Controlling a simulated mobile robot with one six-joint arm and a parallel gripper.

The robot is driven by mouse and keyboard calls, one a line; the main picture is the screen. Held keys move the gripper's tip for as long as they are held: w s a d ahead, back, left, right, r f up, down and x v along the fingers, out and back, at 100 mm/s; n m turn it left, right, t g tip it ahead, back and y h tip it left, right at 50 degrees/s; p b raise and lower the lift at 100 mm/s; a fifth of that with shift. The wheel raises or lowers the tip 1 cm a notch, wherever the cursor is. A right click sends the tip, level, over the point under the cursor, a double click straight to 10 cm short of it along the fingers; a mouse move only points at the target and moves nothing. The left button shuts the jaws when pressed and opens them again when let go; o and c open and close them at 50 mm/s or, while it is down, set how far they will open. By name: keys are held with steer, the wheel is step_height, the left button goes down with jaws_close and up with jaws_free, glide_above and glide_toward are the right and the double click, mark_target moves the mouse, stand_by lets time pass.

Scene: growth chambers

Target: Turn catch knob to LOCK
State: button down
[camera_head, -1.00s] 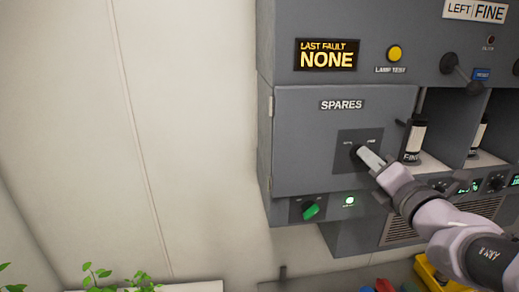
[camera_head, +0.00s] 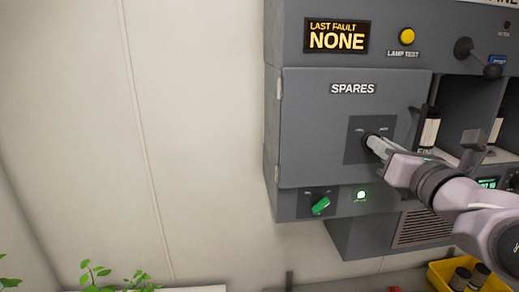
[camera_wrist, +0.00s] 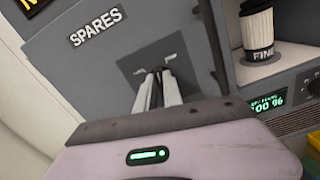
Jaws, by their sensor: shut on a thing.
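The grey SPARES door (camera_head: 310,120) is shut on the cabinet front. Its catch plate (camera_head: 358,150) is a darker square carrying two small labels, too small to read surely. My gripper (camera_head: 372,142) reaches in from the right, its fingers at the catch knob on this plate. In the wrist view the two light fingers (camera_wrist: 158,85) are close together on the plate and shut on the knob. The fingers hide most of the knob, so its pointing direction cannot be told. The SPARES label (camera_wrist: 97,26) appears tilted in the wrist view.
Open bays to the right hold a FINE canister (camera_wrist: 257,30). A black lever (camera_head: 465,48) is above. A yellow bin (camera_head: 440,275) stands below. The left wall is bare.

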steer(key=n+b, duration=0.3)
steer(key=b, duration=0.1)
steer(key=n+b, duration=0.7)
steer(key=n, duration=0.1)
steer(key=shift+a+f+b, duration=0.1)
steer(key=shift+a+b, duration=0.2)
steer(key=shift+b, duration=0.1)
steer(key=c, duration=1.5)
jaws_free()
